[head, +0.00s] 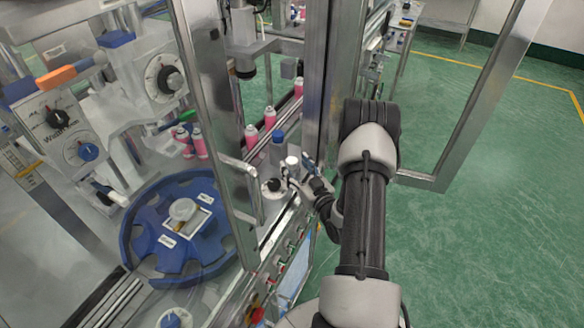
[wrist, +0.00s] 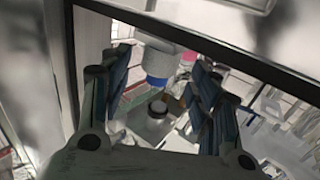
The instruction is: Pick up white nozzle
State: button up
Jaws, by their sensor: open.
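My gripper (wrist: 161,72) is open and empty in the wrist view. Its dark fingers stand apart on either side of a blue cylindrical part (wrist: 157,82) and a round dark knob-like part (wrist: 158,108), which lie beyond them. I cannot pick out the white nozzle with certainty in either view. In the head view, a small white round shape (head: 291,161) shows beside the wrist; I cannot tell whether it is a nozzle or a part of my arm. My arm hides part of that area.
Pink cans (head: 251,134) with white tops stand in a row along the conveyor. A blue star wheel (head: 145,225) lies inside the machine at left. Metal door frames (head: 208,90) edge the opening close to my arm. Green floor (head: 480,170) at right is clear.

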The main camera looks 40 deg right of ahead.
aim_at(292, 160)
jog(key=w, duration=0.1)
jog(key=w+d, duration=0.1)
jog(key=w, duration=0.1)
jog(key=shift+w, duration=0.15)
jog(key=c, duration=1.3)
jog(key=shift+o, duration=0.2)
jog(key=shift+r, duration=0.15)
notch_tip(292, 160, up, 20)
jog(key=p, duration=0.3)
